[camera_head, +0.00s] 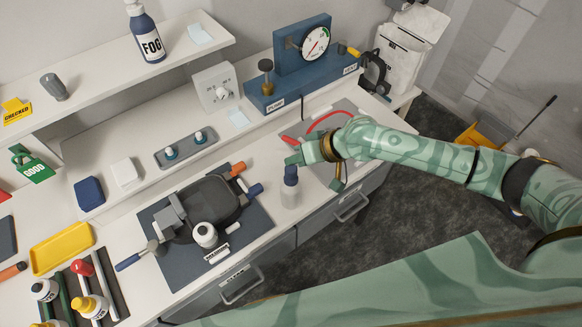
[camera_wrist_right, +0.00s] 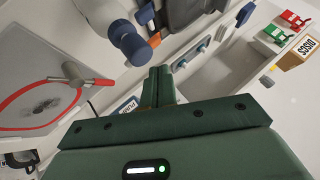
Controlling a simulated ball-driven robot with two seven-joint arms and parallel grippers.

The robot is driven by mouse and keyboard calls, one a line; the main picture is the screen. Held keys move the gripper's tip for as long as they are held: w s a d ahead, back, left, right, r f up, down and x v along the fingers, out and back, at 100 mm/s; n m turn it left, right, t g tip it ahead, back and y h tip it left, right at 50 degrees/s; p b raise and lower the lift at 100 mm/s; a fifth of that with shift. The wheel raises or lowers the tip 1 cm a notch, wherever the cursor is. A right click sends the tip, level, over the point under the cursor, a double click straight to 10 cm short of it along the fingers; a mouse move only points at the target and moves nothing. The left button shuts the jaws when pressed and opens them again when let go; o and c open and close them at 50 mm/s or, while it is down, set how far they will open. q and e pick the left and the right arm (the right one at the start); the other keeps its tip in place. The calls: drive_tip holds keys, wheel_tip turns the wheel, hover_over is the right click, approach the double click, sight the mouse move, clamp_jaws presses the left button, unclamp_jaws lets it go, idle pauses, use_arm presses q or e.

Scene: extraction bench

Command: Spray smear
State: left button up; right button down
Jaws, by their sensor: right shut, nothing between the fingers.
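A white bottle with a dark blue top (camera_head: 290,190) stands at the bench's front edge, beside my right gripper (camera_head: 300,157). A blue-topped bottle also shows at the top of the right wrist view (camera_wrist_right: 128,42). My right gripper is shut and empty; its closed fingers show in the wrist view (camera_wrist_right: 158,85), apart from that bottle. A dark smear (camera_wrist_right: 42,106) lies on a grey plate (camera_wrist_right: 85,60) inside a red ring (camera_wrist_right: 12,100). In the head view the arm partly covers the plate (camera_head: 345,105) and hides the smear. My left gripper is out of view.
A FOG bottle (camera_head: 150,38) stands on the upper shelf. A blue gauge unit (camera_head: 302,60) is behind the plate. A dark mat (camera_head: 170,265) with a black pan-like vessel (camera_head: 208,205) lies left of the blue-topped bottle. A red-handled tool (camera_wrist_right: 70,78) lies over the ring.

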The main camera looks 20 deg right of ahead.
sight(295, 170)
drive_tip(key=shift+f, duration=0.15)
drive_tip(key=shift+f, duration=0.3)
drive_tip(key=shift+f+b, duration=0.3)
drive_tip(key=shift+f, duration=0.3)
idle(0.5)
drive_tip(key=shift+r+p, duration=1.05)
drive_tip(key=shift+p, duration=0.15)
wheel_tip(295, 170, up, 6)
drive_tip(key=p, duration=0.6)
